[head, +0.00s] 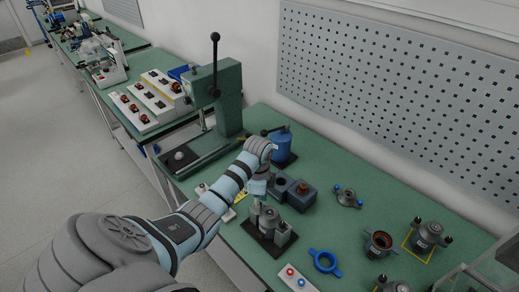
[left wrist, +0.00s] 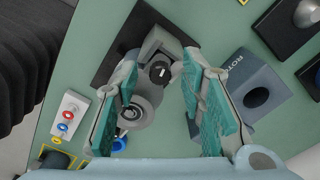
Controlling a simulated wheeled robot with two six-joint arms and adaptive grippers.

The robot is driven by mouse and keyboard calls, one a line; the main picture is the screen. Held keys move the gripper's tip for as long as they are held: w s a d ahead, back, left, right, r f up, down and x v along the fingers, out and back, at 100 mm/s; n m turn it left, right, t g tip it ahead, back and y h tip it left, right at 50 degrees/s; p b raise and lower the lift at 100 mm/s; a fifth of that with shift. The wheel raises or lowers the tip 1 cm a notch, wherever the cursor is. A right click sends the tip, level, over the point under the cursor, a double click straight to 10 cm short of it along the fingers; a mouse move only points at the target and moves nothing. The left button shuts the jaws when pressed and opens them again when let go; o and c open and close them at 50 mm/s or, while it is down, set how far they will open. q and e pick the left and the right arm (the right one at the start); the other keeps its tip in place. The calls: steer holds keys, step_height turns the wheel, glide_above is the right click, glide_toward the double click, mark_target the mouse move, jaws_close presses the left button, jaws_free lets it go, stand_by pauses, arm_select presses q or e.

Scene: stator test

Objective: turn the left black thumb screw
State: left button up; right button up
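The test fixture with its grey motor body (head: 268,218) stands on a black base plate (head: 249,229) on the green bench; this plate also shows in the left wrist view (left wrist: 112,60). A black thumb screw (left wrist: 159,71) with a white mark sits on a grey post of the fixture. My left gripper (head: 258,192) is above the fixture, pointing down. In the left wrist view its two teal-padded fingers (left wrist: 160,85) are spread, with the thumb screw between and beyond them. I cannot tell whether a finger touches it. In the head view the gripper hides part of the fixture. My right gripper is not in view.
A blue-grey block with round holes (head: 303,195) stands close beside the fixture. A green press (head: 228,95) is behind.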

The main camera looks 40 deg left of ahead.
arm_select(q)
jaws_close()
steer(key=n, duration=0.4)
steer(key=shift+n, duration=0.3)
jaws_free()
